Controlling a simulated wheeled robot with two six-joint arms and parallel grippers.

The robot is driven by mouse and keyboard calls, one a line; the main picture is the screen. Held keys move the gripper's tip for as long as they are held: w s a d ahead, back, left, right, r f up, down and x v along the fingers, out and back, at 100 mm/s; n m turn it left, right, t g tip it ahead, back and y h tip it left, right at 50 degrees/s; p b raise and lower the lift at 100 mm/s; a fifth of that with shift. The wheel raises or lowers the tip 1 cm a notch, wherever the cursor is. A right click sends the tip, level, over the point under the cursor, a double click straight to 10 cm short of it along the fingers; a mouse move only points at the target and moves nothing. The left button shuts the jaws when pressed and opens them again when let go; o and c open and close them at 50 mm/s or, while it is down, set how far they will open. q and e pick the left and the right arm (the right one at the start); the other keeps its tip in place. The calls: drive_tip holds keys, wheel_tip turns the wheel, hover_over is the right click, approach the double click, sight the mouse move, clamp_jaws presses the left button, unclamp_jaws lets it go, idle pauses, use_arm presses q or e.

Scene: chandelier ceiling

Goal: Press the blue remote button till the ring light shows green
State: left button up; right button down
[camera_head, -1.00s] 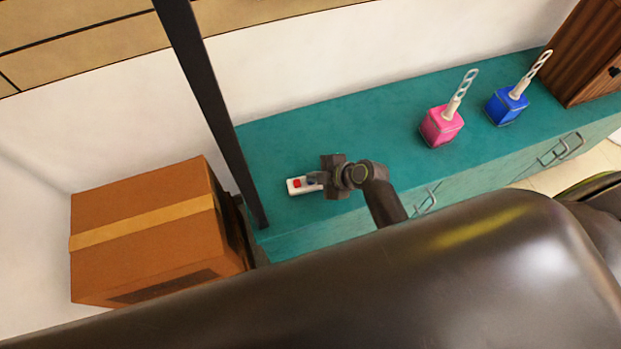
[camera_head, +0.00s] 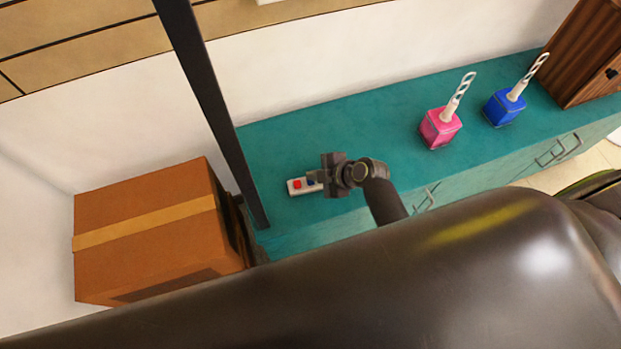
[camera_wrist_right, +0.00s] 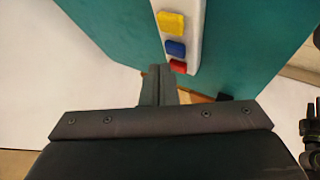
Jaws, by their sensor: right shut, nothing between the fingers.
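The white remote (camera_head: 303,190) lies on the teal cabinet top, its right part hidden by my right gripper. Its red button and a bit of its blue button (camera_head: 311,182) show in the head view. In the right wrist view the remote (camera_wrist_right: 194,15) carries a yellow, a blue and a red button, with the blue button (camera_wrist_right: 176,48) in the middle. My right gripper (camera_head: 322,177) is shut and empty over the remote. In the wrist view its fingertips (camera_wrist_right: 158,70) appear close beside the red and blue buttons; contact cannot be told. No ring light is recognisable. My left gripper is out of view.
A dark post (camera_head: 215,120) stands left of the remote. A cardboard box (camera_head: 150,250) stands at left.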

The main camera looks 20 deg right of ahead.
sight(315, 184)
drive_tip(key=shift+r+p, duration=2.15)
drive_tip(key=shift+r, duration=0.45)
drive_tip(key=shift+f, duration=0.1)
idle(0.4)
